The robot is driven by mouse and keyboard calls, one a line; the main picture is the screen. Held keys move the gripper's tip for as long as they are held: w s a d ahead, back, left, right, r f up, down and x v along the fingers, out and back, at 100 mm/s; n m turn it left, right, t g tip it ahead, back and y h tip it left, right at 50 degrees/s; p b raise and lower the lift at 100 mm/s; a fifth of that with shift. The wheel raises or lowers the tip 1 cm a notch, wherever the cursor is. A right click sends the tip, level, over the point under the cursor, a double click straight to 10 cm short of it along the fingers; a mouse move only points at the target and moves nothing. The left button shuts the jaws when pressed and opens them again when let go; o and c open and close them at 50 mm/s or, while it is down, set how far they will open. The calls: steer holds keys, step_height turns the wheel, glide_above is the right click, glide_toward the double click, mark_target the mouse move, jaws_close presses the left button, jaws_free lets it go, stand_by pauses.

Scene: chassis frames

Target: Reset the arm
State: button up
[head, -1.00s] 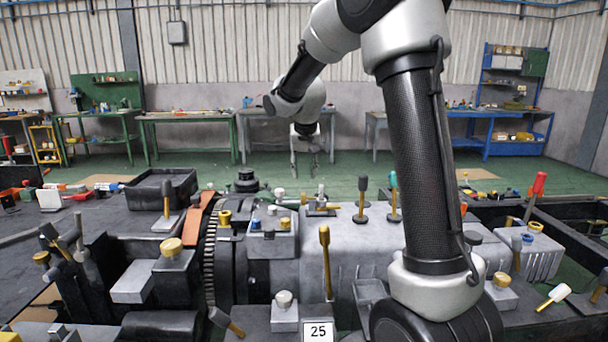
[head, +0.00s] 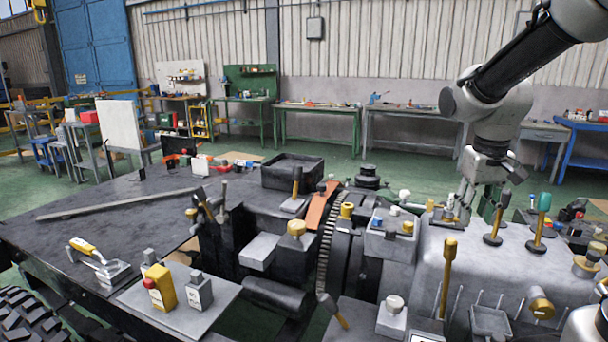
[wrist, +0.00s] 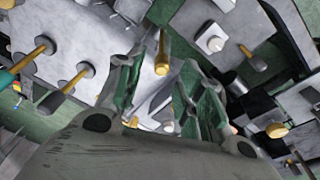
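My gripper (head: 476,205) hangs from my arm at the right of the head view, pointing down above the far side of the machine block (head: 480,270). In the wrist view its two green-padded fingers (wrist: 160,95) stand apart with a gap between them. Nothing is held between them. A brass-coloured handle (wrist: 162,55) shows beyond the fingers, apart from them. My arm comes in from the upper right of the head view.
Upright handles, one teal-topped (head: 544,203) and one brass (head: 447,265), stand on the block around my gripper. A black open bin (head: 292,172) sits at the back.

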steer(key=s+r+t, duration=0.2)
steer(key=s+r, duration=0.2)
steer(key=s, duration=1.2)
steer(key=shift+s+a+t+y, duration=0.15)
steer(key=shift+a+t+y, duration=0.25)
steer(key=shift+r, duration=0.1)
